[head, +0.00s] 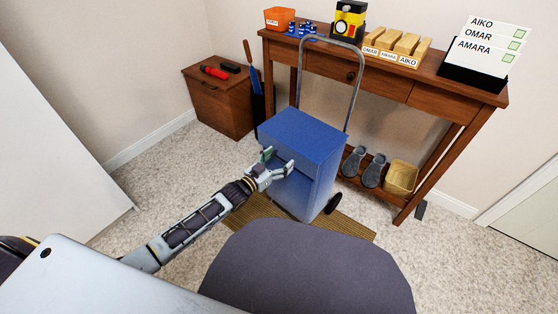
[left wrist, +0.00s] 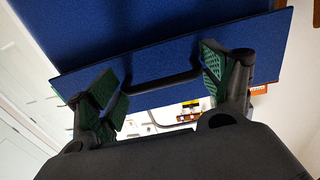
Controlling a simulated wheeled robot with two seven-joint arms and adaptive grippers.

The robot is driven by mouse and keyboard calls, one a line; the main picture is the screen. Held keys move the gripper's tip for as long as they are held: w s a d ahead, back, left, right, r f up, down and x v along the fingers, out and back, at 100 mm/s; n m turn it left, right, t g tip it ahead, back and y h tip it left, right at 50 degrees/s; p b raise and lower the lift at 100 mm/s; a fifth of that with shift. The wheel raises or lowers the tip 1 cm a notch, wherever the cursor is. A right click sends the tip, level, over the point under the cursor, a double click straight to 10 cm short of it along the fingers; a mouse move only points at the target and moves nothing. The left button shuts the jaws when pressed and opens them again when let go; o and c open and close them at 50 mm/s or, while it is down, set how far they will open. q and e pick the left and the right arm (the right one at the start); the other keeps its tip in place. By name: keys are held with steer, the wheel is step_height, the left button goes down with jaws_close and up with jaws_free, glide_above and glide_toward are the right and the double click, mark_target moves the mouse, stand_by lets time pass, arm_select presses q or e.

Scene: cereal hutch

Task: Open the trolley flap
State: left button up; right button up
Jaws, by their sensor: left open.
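The blue trolley (head: 316,183) stands upright on a brown striped mat, with a grey tubular handle behind it. Its top flap (head: 303,131) looks closed in the head view. My left gripper (head: 279,160) is at the trolley's front left side, just below the flap's edge. In the left wrist view, a black pull handle (left wrist: 165,81) sits on a blue panel between the spread green finger pads of my left gripper (left wrist: 160,80). The gripper is open and holds nothing; whether a pad touches the panel is unclear. My right gripper is not in view.
A wooden console table (head: 385,80) stands behind the trolley, with wooden blocks and name cards on top. Slippers (head: 364,167) and a yellow basket (head: 401,177) are on its lower shelf. A brown cabinet (head: 219,101) stands behind left. Carpet is clear at the left.

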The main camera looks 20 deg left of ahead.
arm_select(q)
jaws_close()
stand_by(0.3)
stand_by(0.3)
